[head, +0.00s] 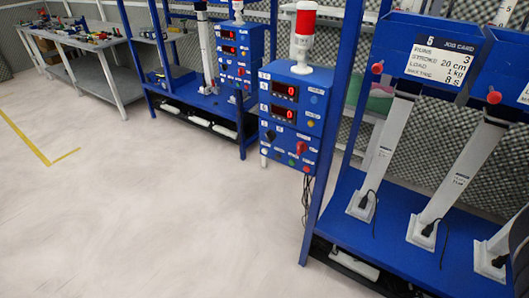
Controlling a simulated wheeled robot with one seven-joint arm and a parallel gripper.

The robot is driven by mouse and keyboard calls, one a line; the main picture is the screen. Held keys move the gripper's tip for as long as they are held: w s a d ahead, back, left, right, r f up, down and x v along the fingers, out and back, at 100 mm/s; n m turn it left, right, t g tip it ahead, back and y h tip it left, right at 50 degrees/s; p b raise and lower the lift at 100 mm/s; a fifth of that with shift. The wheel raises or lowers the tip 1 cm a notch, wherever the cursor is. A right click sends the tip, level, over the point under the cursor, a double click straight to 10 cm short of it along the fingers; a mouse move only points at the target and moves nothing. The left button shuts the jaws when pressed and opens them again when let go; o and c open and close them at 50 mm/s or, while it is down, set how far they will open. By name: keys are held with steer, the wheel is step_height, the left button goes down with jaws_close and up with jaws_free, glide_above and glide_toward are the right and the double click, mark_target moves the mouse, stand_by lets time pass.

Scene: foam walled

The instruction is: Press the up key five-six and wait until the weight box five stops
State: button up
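The weight box five (399,28) is a blue box at the upper right, carrying a white job card (443,60) marked 5. It sits high on a slanted white actuator column (384,152). A blue control box (292,115) hangs on the rack post left of it, with two red displays that appear to read 0. Small keys and knobs (301,147) show on its lower face. Their labels are too small to read, so I cannot tell which is the up key five-six. My gripper is not in view.
A red and white beacon (303,32) tops the control box, and cables hang below it. Another blue box (507,62) is cut off at the right edge. A second control box (240,58) and a grey workbench (82,42) stand farther back. The pale floor (150,200) is clear.

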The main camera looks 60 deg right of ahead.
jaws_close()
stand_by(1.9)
